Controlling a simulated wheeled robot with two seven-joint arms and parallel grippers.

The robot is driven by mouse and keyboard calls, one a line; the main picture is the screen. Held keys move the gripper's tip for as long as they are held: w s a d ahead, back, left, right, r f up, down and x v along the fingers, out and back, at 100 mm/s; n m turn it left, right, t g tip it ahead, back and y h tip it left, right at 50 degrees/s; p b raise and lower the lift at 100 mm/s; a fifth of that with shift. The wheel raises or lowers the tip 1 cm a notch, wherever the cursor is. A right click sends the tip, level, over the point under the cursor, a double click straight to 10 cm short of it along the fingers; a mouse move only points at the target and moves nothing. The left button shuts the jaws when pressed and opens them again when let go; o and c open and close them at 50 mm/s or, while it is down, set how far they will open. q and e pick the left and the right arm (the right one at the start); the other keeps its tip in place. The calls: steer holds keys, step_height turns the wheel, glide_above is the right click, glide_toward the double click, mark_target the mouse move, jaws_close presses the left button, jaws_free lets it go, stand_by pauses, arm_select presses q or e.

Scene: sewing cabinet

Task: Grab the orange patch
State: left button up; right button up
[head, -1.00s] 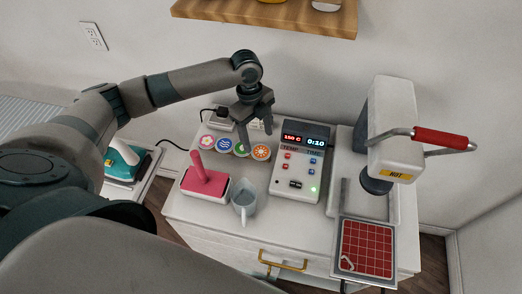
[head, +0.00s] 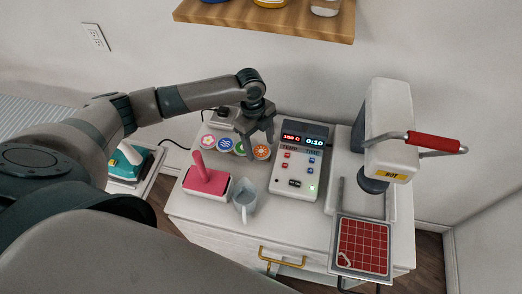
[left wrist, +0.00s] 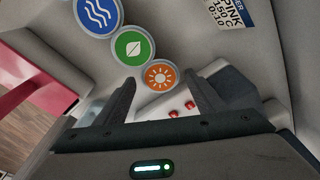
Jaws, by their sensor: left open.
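The orange patch (head: 262,152) is a round disc with a white sun-like design, lying flat at the right end of a row of round patches on the white cabinet top. It also shows in the left wrist view (left wrist: 161,76), just beyond and between my fingertips. My left gripper (head: 259,146) is open, pointing down over the orange patch, with nothing between its fingers. In the left wrist view the fingers (left wrist: 158,90) stand on either side of the patch, which looks untouched. My right gripper is not seen.
A green leaf patch (left wrist: 131,47) lies beside the orange one, then a blue wave patch (left wrist: 97,14) and a pink patch (head: 209,142). The control box (head: 300,165) stands close on the right. A pink-handled pad (head: 206,182) and a jug (head: 244,196) stand in front. The heat press (head: 388,140) is farther right.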

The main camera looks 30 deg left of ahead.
arm_select(q)
steer(key=shift+f, duration=0.25)
stand_by(0.5)
steer(key=c, duration=1.1)
